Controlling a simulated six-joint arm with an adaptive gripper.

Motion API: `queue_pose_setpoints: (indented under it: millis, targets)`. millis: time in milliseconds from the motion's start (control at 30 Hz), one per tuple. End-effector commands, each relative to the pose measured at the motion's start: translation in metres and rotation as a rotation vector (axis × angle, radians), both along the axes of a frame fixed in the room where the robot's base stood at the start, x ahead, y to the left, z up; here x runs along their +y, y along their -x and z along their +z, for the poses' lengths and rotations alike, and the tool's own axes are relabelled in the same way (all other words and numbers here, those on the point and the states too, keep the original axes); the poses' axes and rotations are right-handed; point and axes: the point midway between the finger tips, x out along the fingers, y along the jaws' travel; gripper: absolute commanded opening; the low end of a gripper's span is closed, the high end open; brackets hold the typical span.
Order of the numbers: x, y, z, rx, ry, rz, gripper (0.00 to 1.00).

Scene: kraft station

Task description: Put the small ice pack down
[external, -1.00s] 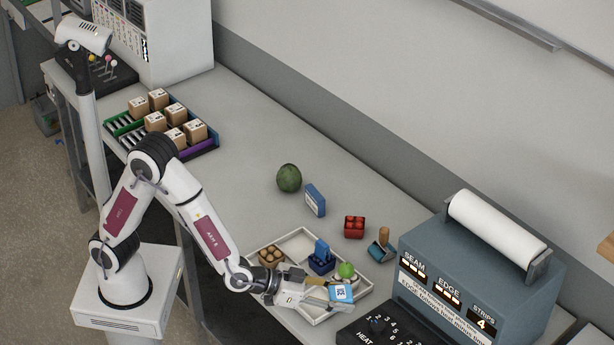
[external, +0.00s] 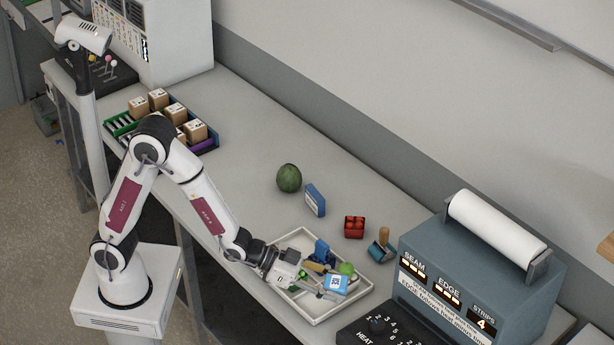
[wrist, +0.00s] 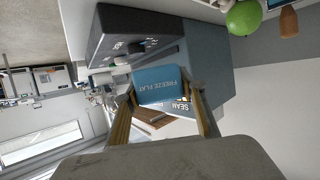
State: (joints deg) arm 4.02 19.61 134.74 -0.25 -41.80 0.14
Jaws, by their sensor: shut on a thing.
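The small ice pack (external: 336,284) is a flat blue packet with a white label in the external view. It also shows in the wrist view (wrist: 160,82), with "FREEZE FLAT" printed on it. My gripper (external: 325,283) is shut on it, with one finger on each side in the wrist view (wrist: 164,92). The pack appears over the right part of the white tray (external: 308,318), near a green round fruit (external: 346,268). I cannot tell whether the pack touches anything below.
A blue item (external: 322,250) stands in the tray, partly hidden by my gripper. A stamp (external: 381,248), red block (external: 354,227), blue box (external: 315,200) and avocado (external: 289,178) stand behind the tray.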

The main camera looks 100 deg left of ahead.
Motion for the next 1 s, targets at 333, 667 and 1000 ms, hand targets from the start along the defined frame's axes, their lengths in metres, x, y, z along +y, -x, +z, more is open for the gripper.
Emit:
queue_pose_setpoints:
  millis: [333,667,1000]
  targets:
    - [0.04,-0.001,0.009,-0.002,0.0,0.065,0.12]
    - [0.041,-0.001,0.009,-0.002,0.0,0.067,0.12]
    - [0.043,-0.006,0.011,-0.004,0.001,0.066,0.12]
